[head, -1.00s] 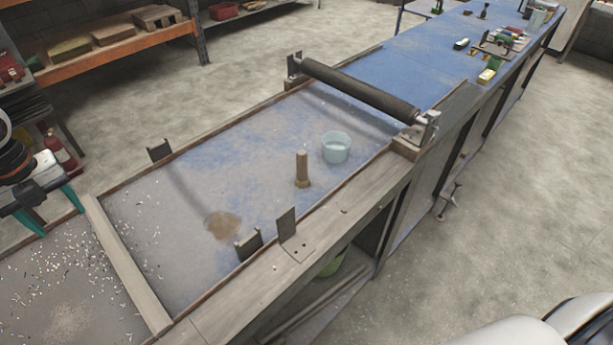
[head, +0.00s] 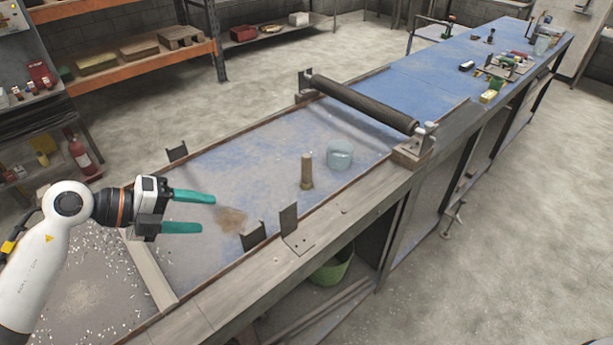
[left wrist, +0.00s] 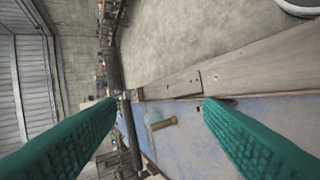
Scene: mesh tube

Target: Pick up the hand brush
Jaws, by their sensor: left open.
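A short brown post-like thing (head: 307,171) with a wider foot stands upright on the dusty blue bench top (head: 255,150). It may be the hand brush, but its bristles are not clear. It also shows in the left wrist view (left wrist: 164,123), between and beyond the fingertips. My left gripper (head: 207,213) has teal fingers spread apart with nothing between them. It points right, over the near part of the bench, left of the brown thing and well apart from it. The left wrist view shows both fingers (left wrist: 160,104) apart. My right gripper is not in view.
A pale blue translucent cup (head: 339,155) stands just right of the brown thing. A dark roller (head: 365,104) spans the bench beyond. Upright metal brackets (head: 289,222) stand along the near edge. A brown dust patch (head: 232,219) and white scraps (head: 80,255) lie on the bench.

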